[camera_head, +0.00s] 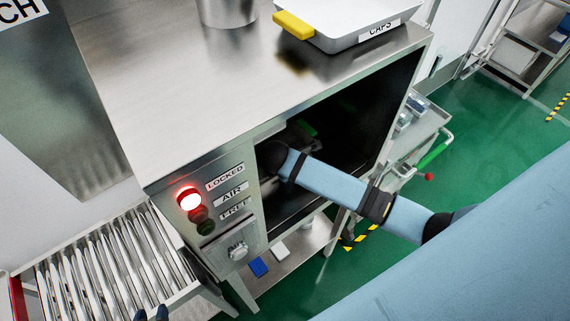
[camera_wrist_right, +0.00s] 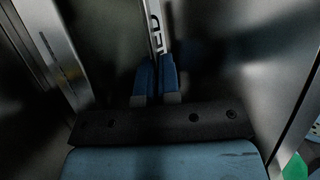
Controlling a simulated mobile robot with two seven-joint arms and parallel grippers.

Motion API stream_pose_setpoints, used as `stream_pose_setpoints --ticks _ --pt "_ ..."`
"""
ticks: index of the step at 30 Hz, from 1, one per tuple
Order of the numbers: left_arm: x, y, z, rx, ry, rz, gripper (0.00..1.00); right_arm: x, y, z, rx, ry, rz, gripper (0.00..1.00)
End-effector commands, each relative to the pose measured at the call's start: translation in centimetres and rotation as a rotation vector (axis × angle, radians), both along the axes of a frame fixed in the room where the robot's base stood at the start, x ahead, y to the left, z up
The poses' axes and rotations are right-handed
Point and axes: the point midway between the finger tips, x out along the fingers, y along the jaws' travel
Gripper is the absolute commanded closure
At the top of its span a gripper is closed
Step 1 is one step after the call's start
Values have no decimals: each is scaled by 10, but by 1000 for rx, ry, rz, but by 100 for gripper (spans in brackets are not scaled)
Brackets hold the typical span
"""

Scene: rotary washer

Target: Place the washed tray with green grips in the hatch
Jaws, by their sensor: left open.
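A white tray (camera_head: 345,22) with a yellow grip, labelled CAPS, and a steel pot (camera_head: 228,10) stand on the cabinet top. The panel has a lit red lamp (camera_head: 189,200) beside LOCKED. A roller conveyor (camera_head: 100,265) lies left; a cart (camera_head: 425,125) stands right.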

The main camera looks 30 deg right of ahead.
Motion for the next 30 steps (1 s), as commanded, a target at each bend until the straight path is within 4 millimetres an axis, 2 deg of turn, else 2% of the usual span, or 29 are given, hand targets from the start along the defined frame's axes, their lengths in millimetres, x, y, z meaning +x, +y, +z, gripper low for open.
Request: stream_pose_setpoints --ticks 1,3,14,17,24,30 --pt "0 0 0 0 0 0 57 0 0 0 0 0 0 86" --pt "-1 0 0 1 1 -1 57 0 0 0 0 0 0 72" --pt "-4 0 1 1 1 -2 57 -1 2 5 0 -2 1 72" --pt "-4 0 0 4 -3 -7 57 -6 7 17 1 -4 2 72" --pt "-5 0 -2 18 -13 -28 57 -22 24 62 1 -5 2 72" --pt "-8 3 -7 28 -8 -36 57 -34 36 92 1 -3 1 72"
